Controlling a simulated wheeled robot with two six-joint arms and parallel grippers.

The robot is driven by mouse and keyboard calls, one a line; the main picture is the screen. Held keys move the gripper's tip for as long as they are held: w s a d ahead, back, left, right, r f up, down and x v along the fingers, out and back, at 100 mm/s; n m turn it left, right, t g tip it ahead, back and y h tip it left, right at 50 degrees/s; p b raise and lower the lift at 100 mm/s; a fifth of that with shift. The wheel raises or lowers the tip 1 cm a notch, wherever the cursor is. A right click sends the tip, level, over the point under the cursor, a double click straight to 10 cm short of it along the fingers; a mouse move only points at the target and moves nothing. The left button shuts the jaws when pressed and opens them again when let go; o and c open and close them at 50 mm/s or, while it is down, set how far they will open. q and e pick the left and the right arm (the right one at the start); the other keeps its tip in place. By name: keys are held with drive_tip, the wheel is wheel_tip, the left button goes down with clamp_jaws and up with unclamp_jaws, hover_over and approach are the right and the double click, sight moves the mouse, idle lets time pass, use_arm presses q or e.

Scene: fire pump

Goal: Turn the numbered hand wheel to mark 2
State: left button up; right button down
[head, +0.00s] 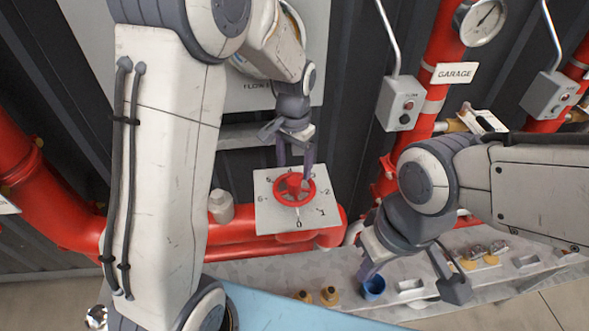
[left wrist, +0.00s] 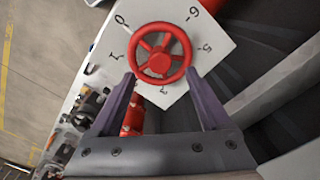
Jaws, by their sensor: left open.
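The red hand wheel (head: 307,198) sits on a pale square plate (head: 269,216) with black numbers around it. In the head view the 0 is at the wheel's bottom, 1 at lower right and 2 at right. The wheel (left wrist: 160,69) and plate (left wrist: 217,67) also show in the left wrist view. I cannot tell which mark the wheel points to. My left gripper (head: 294,170) is open at the wheel's far side, its fingertips (left wrist: 160,78) spread either side of the rim; contact is unclear. My right gripper (head: 411,279) is open and empty, away from the wheel.
Red pipes (head: 70,228) run behind and below the plate. A grey shelf (head: 260,271) holds a blue cup (head: 373,288), brass fittings (head: 330,296) and other small parts, near my right gripper. Grey switch boxes (head: 402,103) and a gauge (head: 482,20) are at upper right.

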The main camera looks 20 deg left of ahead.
sight(294, 180)
use_arm(q)
drive_tip(key=shift+f+p, duration=0.5)
drive_tip(key=shift+f, duration=2)
